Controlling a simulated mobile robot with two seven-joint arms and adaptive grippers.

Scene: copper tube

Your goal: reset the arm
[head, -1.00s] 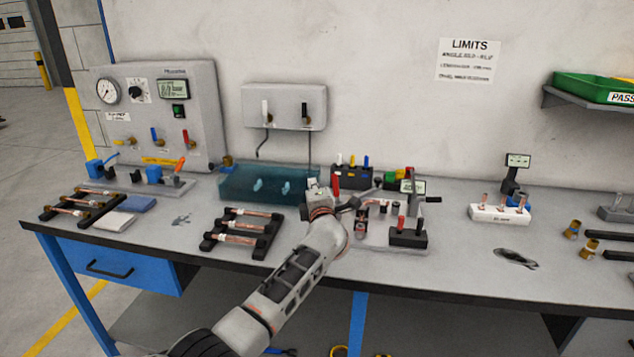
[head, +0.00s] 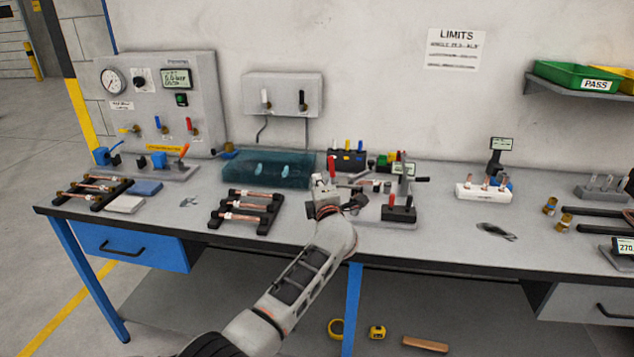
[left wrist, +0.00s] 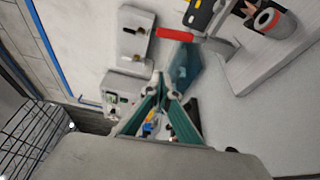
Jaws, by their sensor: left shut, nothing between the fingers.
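My left gripper (head: 325,180) is over the middle of the bench, between the tube rack and the fixture with the black block. In the left wrist view its green-padded fingers (left wrist: 163,88) come together at the tips, with nothing held. Copper tubes (head: 243,205) lie across a black rack (head: 268,218) left of my gripper, apart from it. More copper tubes (head: 97,186) lie on another black rack (head: 113,193) at the bench's left end. My right gripper is not in view.
The bench (head: 180,225) carries a gauge panel (head: 150,85), a teal translucent tank (head: 290,172), a fixture with a black block (head: 399,214) and a white block (head: 482,193). A green tray (head: 562,76) sits on a wall shelf. Bare bench shows at front right.

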